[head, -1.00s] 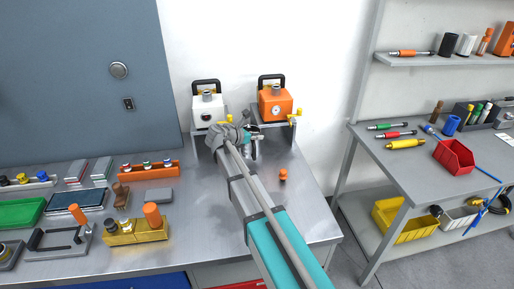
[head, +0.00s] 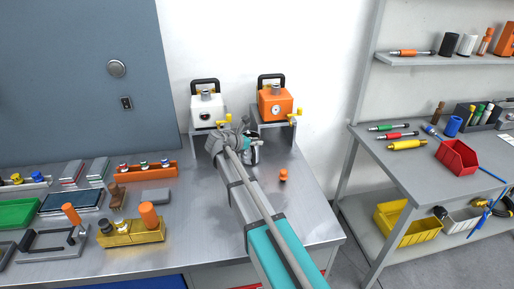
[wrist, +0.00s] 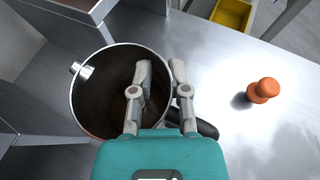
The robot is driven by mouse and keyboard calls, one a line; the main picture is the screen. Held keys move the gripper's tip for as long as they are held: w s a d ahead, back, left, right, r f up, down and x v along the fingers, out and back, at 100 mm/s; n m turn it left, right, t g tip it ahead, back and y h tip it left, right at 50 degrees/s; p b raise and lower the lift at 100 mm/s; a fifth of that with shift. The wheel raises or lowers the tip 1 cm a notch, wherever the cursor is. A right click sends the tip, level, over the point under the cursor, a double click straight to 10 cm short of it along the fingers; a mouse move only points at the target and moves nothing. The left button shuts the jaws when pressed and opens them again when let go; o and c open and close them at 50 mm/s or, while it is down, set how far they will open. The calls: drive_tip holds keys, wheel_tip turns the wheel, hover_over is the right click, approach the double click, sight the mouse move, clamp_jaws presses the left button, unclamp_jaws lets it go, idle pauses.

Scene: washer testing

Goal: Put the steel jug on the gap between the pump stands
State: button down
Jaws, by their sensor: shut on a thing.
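The steel jug (head: 252,158) is mostly hidden behind my gripper in the head view. The wrist view looks into its round open mouth (wrist: 98,100), with a dark handle at the lower right. My gripper (wrist: 162,68) is shut on the jug's rim, one finger inside and one outside. It also shows in the head view (head: 255,142). The jug is at the front of the gap between the left pump stand (head: 199,142) and the right pump stand (head: 285,130). I cannot tell whether its base touches the bench.
A white pump (head: 207,109) and an orange pump (head: 275,103) sit on the stands. A small orange knobbed piece (wrist: 263,90) stands on the bench (head: 305,205) in front of the right stand. Trays and tools fill the bench's left side.

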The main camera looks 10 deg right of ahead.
drive_tip(key=shift+f, duration=0.45)
drive_tip(key=c, duration=0.6)
unclamp_jaws()
drive_tip(key=shift+r, duration=0.2)
drive_tip(key=shift+s+a+r, duration=0.1)
drive_tip(key=shift+a, duration=0.1)
drive_tip(key=p+v, duration=0.4)
drive_tip(key=v, duration=0.7)
drive_tip(key=shift+s+a, duration=0.2)
drive_tip(key=shift+s, duration=0.05)
